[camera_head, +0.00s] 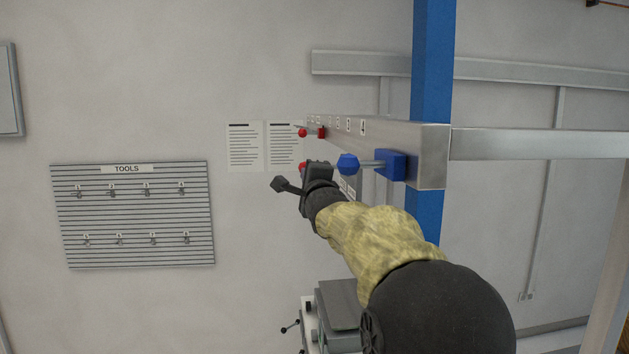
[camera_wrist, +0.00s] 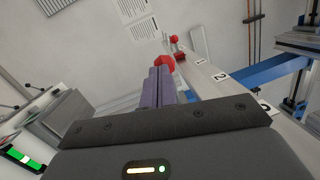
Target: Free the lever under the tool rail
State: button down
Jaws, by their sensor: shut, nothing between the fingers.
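A grey metal rail (camera_head: 400,136) with numbered labels runs away from me, and levers stick out from its left side. The nearest has a blue knob (camera_head: 348,164) and a blue block (camera_head: 391,165). A farther lever has a red knob (camera_head: 302,132) and a red block (camera_head: 321,132). Between them another red knob (camera_head: 303,167) is mostly hidden behind my gripper (camera_head: 316,168). In the wrist view the shut, empty fingers (camera_wrist: 164,84) point at this red knob (camera_wrist: 164,62), which shows just past their tips. I cannot tell whether they touch.
A striped board (camera_head: 135,215) marked TOOLS, with small hooks, hangs on the left wall. Paper sheets (camera_head: 244,147) hang behind the rail. A blue post (camera_head: 433,60) stands at the rail's near end. Grey equipment (camera_head: 338,305) stands below my arm. The space left of the rail is open.

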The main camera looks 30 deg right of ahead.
jog(key=w, duration=0.3)
jog(key=shift+w+f, duration=0.1)
jog(key=shift+w, duration=0.05)
jog(key=shift+b+x, duration=0.5)
jog(key=shift+x, duration=0.9)
jog(key=shift+d+f, duration=0.15)
